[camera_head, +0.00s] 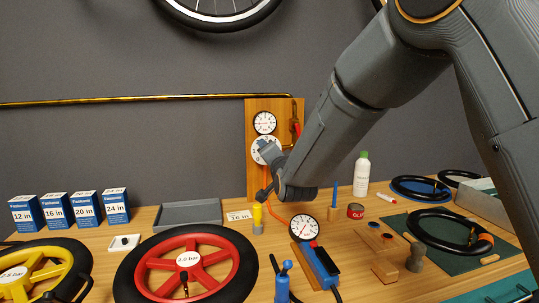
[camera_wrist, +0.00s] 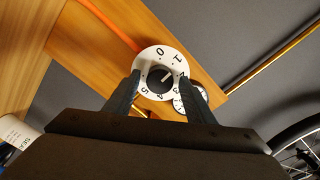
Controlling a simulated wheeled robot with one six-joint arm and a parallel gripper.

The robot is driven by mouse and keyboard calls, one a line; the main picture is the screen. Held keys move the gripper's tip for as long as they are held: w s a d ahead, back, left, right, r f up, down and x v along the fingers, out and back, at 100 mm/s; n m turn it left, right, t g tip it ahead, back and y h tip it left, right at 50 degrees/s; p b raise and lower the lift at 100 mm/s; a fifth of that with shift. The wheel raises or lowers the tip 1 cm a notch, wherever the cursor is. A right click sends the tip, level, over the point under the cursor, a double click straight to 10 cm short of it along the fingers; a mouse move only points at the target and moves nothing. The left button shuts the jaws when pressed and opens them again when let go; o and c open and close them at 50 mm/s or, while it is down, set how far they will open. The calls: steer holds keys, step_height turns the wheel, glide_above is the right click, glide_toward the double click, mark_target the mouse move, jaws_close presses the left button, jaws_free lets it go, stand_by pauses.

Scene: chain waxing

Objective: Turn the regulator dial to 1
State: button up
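The regulator dial (camera_wrist: 152,57) is a white disc with printed numbers and a dark central knob (camera_wrist: 158,84). A pale mark on the knob points to the upper right in the wrist view, toward the side with the 1 and 2; the exact number is hard to read. The dial also shows in the head view (camera_head: 256,156), on a wooden board and partly hidden by my gripper. My gripper (camera_wrist: 157,77) is open in front of the dial, with one finger on each side of the knob. I cannot tell whether the fingers touch it.
A pressure gauge (camera_head: 264,122) is just above the dial on the wooden board (camera_head: 252,180). A copper pipe (camera_head: 150,98) runs along the wall. The bench below holds a red wheel (camera_head: 222,262), a grey tray (camera_head: 190,214), blue boxes (camera_head: 55,209) and a foot pump with gauge (camera_head: 304,227).

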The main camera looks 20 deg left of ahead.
steer(key=shift+s, duration=0.1)
steer(key=b+v, duration=0.1)
steer(key=v, duration=0.6)
steer(key=shift+s+d+b, duration=0.2)
steer(key=shift+s+b, duration=0.1)
steer(key=shift+r, duration=0.1)
